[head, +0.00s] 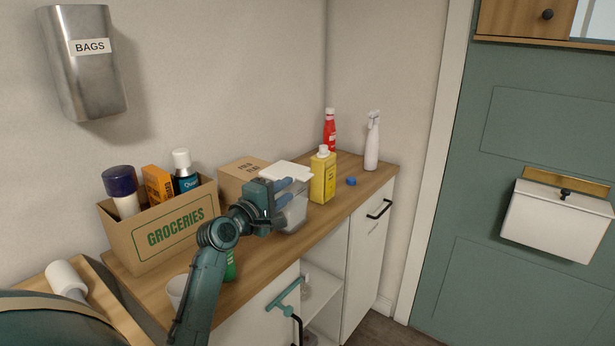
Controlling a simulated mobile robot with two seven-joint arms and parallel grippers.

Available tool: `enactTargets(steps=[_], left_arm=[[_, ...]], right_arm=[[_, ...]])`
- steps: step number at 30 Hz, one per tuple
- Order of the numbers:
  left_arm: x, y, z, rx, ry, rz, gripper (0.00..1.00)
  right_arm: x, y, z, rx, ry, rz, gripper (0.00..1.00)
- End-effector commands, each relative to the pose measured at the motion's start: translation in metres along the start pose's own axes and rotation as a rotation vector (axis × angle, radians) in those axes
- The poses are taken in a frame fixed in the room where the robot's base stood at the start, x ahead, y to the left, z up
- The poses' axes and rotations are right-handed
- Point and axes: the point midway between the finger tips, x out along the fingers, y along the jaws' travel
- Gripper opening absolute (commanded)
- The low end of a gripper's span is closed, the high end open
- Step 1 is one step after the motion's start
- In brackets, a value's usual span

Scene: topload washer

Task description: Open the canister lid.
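The canister (297,215) is a clear, squarish container on the wooden counter, between the cardboard boxes and a yellow bottle. Its white lid (290,170) lies across the top and looks shut. My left gripper (291,192) is in front of the canister's upper part, just below the lid. Its two bluish fingers are apart, one above the other, with nothing seen between them. The gripper hides part of the canister's front and left side; I cannot tell if it touches.
A groceries box (158,244) holding bottles stands left on the counter (254,270), with a smaller cardboard box (237,176) behind. The yellow bottle (322,178) stands close right of the canister. A blue cap (351,181), red bottle (330,130) and white spray bottle (372,143) are farther right.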

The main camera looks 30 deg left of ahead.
Motion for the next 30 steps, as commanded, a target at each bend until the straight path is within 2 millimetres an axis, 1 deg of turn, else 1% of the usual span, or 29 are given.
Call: enactTargets(steps=[1,6,9,12,18,26,30], left_arm=[[0.013,0.002,0.0,0.0,-0.001,0.003,0.27],[0.049,0.001,0.0,0.001,0.0,0.0,0.27],[0.066,0.001,0.0,0.002,0.0,0.001,0.27],[0.078,0.0,0.0,0.001,0.0,0.0,0.27],[0.089,0.0,0.0,0.004,0.0,0.0,0.27],[0.09,0.0,0.0,0.004,0.0,0.0,0.27],[0.09,0.0,0.0,0.003,0.0,0.0,0.17]], right_arm=[[0.0,0.0,0.0,0.0,0.0,0.0,0.36],[0.0,0.0,0.001,0.0,-0.001,0.001,0.36],[0.0,0.0,0.001,0.0,-0.001,0.001,0.36],[0.001,0.0,0.002,0.002,-0.001,0.0,0.36],[0.001,0.0,0.003,0.004,-0.002,0.0,0.36],[0.001,0.0,0.003,0.005,-0.002,0.0,0.36],[0.001,0.0,0.003,0.005,-0.002,0.0,0.36]])
